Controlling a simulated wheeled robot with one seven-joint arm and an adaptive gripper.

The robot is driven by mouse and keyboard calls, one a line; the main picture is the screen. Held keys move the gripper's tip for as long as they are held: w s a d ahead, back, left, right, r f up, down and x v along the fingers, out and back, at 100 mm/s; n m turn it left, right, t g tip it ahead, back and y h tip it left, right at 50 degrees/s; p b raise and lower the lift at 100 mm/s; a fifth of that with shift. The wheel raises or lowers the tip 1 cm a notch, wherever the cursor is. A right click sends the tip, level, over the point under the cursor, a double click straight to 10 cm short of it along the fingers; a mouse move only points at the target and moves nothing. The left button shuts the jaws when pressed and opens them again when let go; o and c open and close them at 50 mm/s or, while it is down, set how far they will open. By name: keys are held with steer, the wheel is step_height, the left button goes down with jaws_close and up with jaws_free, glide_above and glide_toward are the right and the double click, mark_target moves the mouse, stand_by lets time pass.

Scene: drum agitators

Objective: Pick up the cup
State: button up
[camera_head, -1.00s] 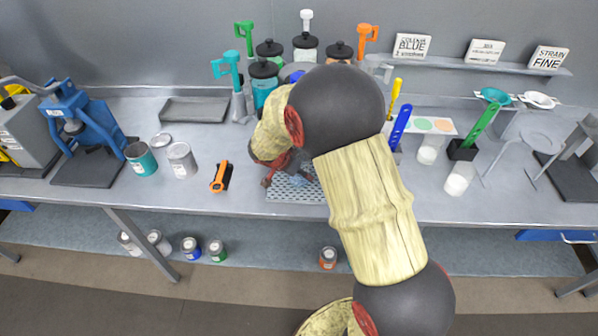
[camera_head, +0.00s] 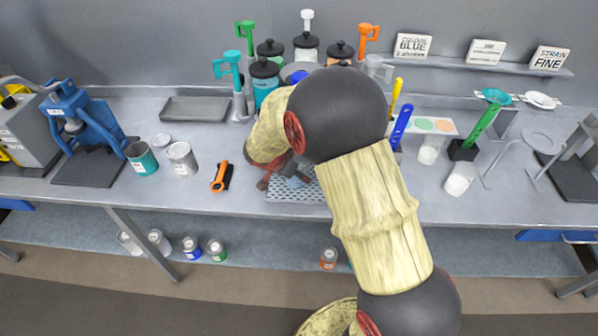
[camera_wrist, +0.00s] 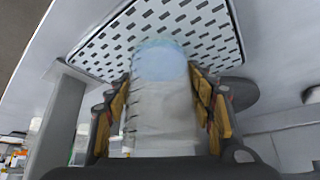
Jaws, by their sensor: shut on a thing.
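The clear cup (camera_wrist: 163,115) stands out in the wrist view between the two padded fingers, with a pale blue round end towards the perforated tray. My gripper (camera_wrist: 165,112) is shut on the cup's sides. In the head view my gripper (camera_head: 280,176) is partly hidden by my arm, and a small pale blue part of the cup (camera_head: 298,182) shows beside it, over the tray. I cannot tell whether the cup touches the tray.
The perforated tray (camera_head: 284,195) lies at the bench's front edge. An orange-handled tool (camera_head: 219,178) and open cans (camera_head: 182,160) lie to its left. Lidded jars (camera_head: 265,85) stand behind. Blue and yellow handled tools (camera_head: 402,125) and beakers (camera_head: 460,178) stand to the right.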

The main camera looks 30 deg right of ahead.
steer(key=shift+s+a, duration=1.05)
steer(key=shift+a, duration=1.45)
steer(key=shift+s+a, duration=1)
steer(key=shift+a, duration=1.5)
steer(key=shift+s+a, duration=1.05)
steer(key=shift+a, duration=1.45)
